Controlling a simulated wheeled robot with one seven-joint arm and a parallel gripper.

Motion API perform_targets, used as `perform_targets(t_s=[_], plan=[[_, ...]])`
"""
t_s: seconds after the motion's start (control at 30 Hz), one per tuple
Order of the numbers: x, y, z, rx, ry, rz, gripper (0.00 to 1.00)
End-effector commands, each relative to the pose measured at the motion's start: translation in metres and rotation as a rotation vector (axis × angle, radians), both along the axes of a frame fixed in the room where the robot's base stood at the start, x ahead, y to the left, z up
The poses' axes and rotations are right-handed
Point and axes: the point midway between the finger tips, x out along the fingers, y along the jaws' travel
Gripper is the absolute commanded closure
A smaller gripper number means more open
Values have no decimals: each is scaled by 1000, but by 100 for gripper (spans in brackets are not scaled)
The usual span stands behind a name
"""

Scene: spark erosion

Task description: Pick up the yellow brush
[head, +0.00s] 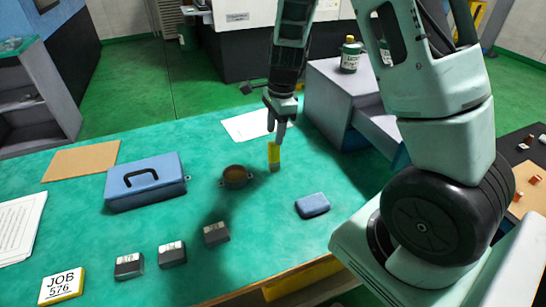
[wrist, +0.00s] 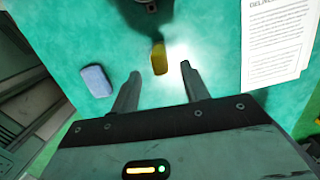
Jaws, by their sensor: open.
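The yellow brush (head: 273,153) stands on the green table top in the head view, just below my gripper. In the wrist view the yellow brush (wrist: 159,58) lies ahead of the fingertips, roughly in line with the gap between them. My gripper (head: 279,130) points down over the table in the head view. In the wrist view my gripper (wrist: 160,82) is open and empty, with the two dark fingers apart. The fingers do not visibly touch the brush. The exact height of the fingertips above it is hard to tell.
A dark round bowl (head: 235,177) stands left of the brush. A blue block (head: 312,205) lies in front right. A blue box with a handle (head: 146,181), several dark labelled blocks and a JOB 576 sign (head: 62,286) are farther left. A grey drawer cabinet (head: 333,88) stands behind right.

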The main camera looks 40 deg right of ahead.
Motion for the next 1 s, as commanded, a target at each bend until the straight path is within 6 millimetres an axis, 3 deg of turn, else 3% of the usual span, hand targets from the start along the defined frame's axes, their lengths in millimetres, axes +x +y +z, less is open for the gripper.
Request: perform_targets(t_s=[0.1, 0.37, 0.7, 1.0], plan=[[0, 2, -22, 1, 2, -1, 55], [1, 4, -42, 0, 1, 0, 55], [0, 6, -86, 0, 2, 2, 55], [1, 7, -90, 0, -1, 2, 55]])
